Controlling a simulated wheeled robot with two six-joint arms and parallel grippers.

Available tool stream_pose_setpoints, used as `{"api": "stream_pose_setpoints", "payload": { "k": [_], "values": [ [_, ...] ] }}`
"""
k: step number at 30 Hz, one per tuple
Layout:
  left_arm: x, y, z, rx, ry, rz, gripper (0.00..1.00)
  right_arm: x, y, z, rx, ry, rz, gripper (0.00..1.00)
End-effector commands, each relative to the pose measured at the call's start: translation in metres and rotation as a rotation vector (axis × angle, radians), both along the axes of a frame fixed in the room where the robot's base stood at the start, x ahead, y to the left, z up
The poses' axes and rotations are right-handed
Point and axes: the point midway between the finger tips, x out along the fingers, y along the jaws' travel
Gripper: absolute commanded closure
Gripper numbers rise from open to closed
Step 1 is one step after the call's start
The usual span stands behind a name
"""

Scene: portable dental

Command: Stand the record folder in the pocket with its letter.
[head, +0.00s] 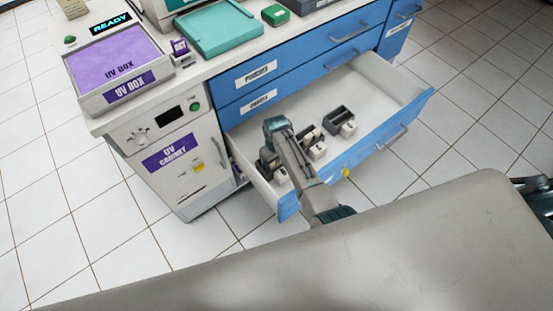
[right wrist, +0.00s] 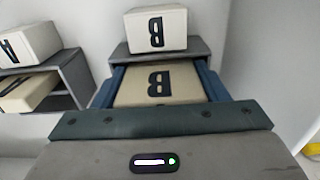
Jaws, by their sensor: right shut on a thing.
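In the right wrist view a beige record folder (right wrist: 158,86) with a dark letter B sits between the two blue-grey fingers of my right gripper (right wrist: 160,90), which is shut on it. Just beyond it is a grey pocket (right wrist: 203,47) with a beige block (right wrist: 155,28) marked B. The folder lies against or inside this pocket; I cannot tell how deep. In the head view my right gripper (head: 267,160) reaches down into the open drawer at its left end, and the arm hides the folder. My left gripper is not in view.
A grey padded surface (head: 400,240) fills the foreground.

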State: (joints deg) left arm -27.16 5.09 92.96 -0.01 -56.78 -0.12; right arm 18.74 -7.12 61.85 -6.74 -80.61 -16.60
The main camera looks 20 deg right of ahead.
Motion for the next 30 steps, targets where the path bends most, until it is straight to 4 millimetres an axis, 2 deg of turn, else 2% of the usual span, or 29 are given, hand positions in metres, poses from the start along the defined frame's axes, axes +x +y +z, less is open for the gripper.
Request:
{"api": "stream_pose_setpoints", "payload": {
  "k": [30],
  "values": [
    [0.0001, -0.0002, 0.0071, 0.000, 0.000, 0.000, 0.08, 0.0000, -0.0001, -0.0037, 0.000, 0.000, 0.000, 0.56]
  ]
}}
